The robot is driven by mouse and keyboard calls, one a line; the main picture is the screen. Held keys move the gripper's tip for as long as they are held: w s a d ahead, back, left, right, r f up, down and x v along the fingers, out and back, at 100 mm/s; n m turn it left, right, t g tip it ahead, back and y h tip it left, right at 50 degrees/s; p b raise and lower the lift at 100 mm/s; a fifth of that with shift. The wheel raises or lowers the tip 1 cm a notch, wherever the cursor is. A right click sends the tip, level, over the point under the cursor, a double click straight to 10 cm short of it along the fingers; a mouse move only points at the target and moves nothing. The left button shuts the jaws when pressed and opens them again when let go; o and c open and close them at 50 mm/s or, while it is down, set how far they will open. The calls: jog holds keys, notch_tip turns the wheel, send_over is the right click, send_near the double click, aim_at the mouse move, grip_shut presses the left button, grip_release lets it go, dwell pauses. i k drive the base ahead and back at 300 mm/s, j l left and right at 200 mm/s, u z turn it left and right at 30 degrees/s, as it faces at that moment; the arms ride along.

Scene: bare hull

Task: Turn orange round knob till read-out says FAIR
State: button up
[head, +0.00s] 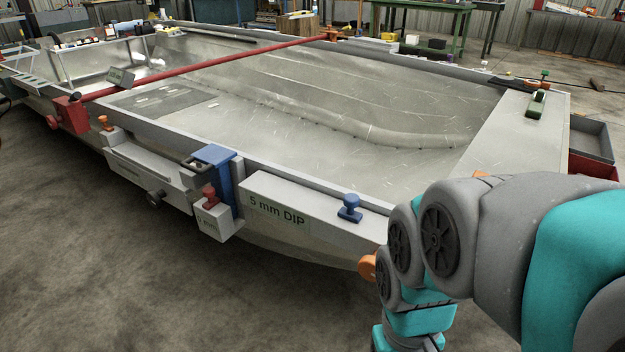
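An orange round knob (367,266) sticks out from the hull's near side, just left of my arm, which hides part of it. The read-out (277,212) on the long grey box says "5 mm DIP". A smaller orange knob (103,119) stands on the grey box farther left, and a bit of orange (482,174) shows behind my arm. I cannot tell what that bit belongs to. My arm comes in from the right and bends down past the round knob to the bottom edge. My gripper is not visible.
A blue knob (349,208) stands on the read-out box. A blue clamp (216,172) and red knob (210,197) sit at its left. A red bar (205,66) spans the open hull (300,105). The concrete floor (110,270) in front is clear.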

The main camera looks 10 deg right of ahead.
aim_at(366, 267)
jog(key=k+j+z, duration=0.15)
jog(key=k, duration=0.4)
jog(key=k+j+z, duration=0.15)
jog(key=k, duration=0.4)
